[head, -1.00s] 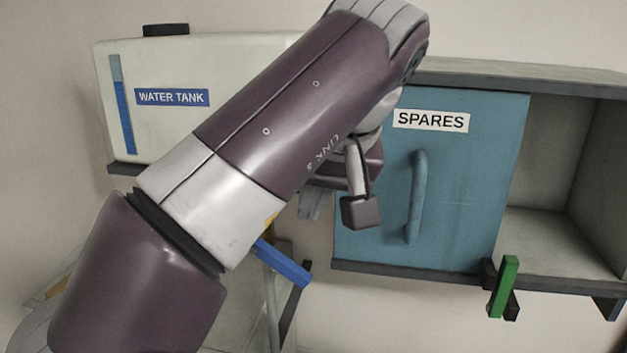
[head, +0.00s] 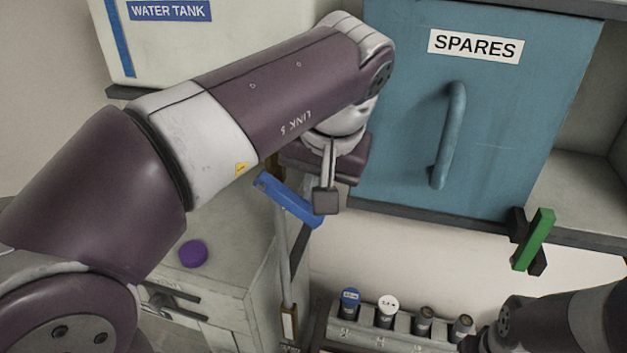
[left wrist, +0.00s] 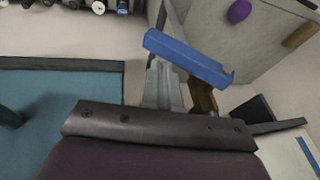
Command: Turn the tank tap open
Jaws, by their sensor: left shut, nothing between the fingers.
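The white water tank (head: 240,40) is at the upper left, partly hidden by my left arm. A blue lever (head: 285,200), which looks like the tank's tap handle, slants down to the right below the tank, beside a grey upright pipe. In the left wrist view the blue lever (left wrist: 187,58) crosses right at the ends of my left gripper's grey fingers (left wrist: 163,88). The fingers are together and empty; I cannot tell whether they touch the lever. My right gripper is not visible.
A blue SPARES door (head: 400,120) with a handle is just right of my left wrist. A green lever (head: 534,240) is below the cabinet. A purple knob (head: 193,254) sits on the grey cabinet. A rack of bottles (head: 390,335) is below. My right arm shows at bottom right.

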